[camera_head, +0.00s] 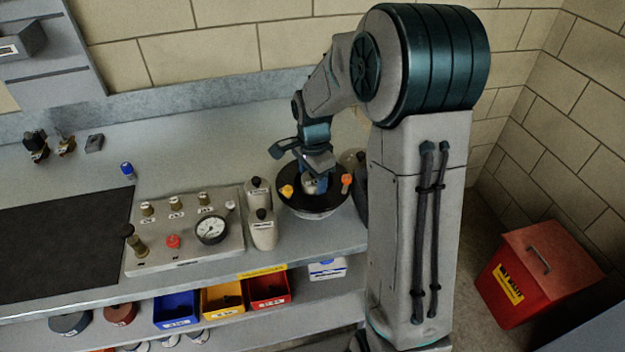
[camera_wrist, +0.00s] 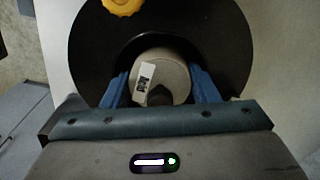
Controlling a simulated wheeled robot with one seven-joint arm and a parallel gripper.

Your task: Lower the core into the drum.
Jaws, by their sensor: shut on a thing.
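The core (camera_wrist: 168,75) is a pale grey-beige cylinder with a small white printed label. In the wrist view it sits between the two blue fingers of my gripper (camera_wrist: 165,85), which is shut on it. The drum (camera_wrist: 225,25) is black and round; its dark opening lies around and behind the core. I cannot tell how deep the core is in it. In the head view the drum (camera_head: 312,206) stands on the bench beside my column, with my gripper (camera_head: 318,184) over its middle and the core (camera_head: 309,184) partly hidden.
A yellow knob (camera_wrist: 124,5) and an orange knob (camera_head: 347,179) sit at the drum's rim. Two pale bottles (camera_head: 262,229) stand close to its left, then a gauge panel (camera_head: 190,232). A dark mat (camera_head: 60,243) lies far left. The bench behind is mostly clear.

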